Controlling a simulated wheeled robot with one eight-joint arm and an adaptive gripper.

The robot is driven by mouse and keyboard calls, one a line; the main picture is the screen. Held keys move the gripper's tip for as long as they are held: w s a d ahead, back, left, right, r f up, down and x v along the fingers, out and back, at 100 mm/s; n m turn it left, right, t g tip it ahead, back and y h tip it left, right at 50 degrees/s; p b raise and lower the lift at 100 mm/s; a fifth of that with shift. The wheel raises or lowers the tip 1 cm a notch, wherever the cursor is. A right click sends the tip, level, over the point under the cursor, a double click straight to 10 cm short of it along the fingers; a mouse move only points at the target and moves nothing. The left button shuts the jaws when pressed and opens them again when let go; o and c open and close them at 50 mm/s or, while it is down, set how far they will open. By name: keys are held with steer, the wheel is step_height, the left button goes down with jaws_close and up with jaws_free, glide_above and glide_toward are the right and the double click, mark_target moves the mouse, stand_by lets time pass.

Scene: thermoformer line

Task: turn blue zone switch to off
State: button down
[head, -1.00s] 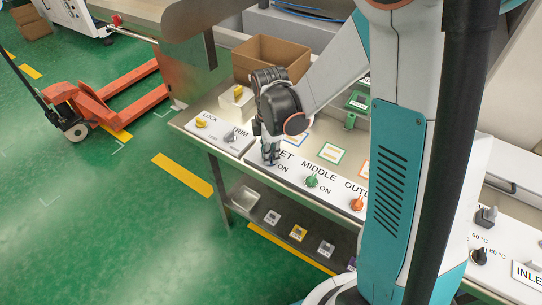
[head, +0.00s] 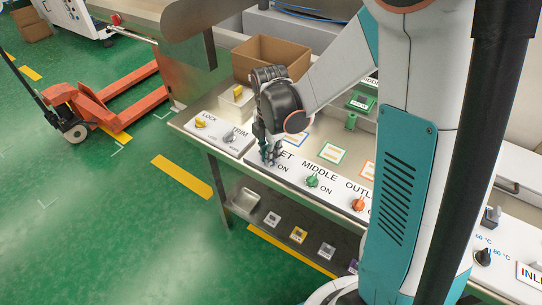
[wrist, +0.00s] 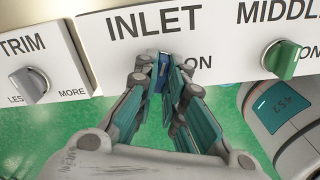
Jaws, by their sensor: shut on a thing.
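The blue zone switch (wrist: 161,78) is a blue knob under the INLET label, seen in the wrist view. My gripper (wrist: 163,88) is shut on it, with one teal-padded finger on each side. The ON mark (wrist: 197,62) shows just right of the fingertips; any OFF mark is hidden behind the left finger. In the head view, my gripper (head: 270,157) reaches down to the front panel at the left end of the zone row and hides the blue switch.
The green MIDDLE switch (head: 312,181) and orange OUTLET switch (head: 359,204) are to the right on the same panel. A cardboard box (head: 268,59) stands behind.

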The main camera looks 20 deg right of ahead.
steer(key=shift+n+b, duration=0.35)
steer(key=shift+n, duration=1.05)
steer(key=shift+n, duration=0.4)
steer(key=c, duration=1.6)
jaws_free()
step_height(320, 180, up, 12)
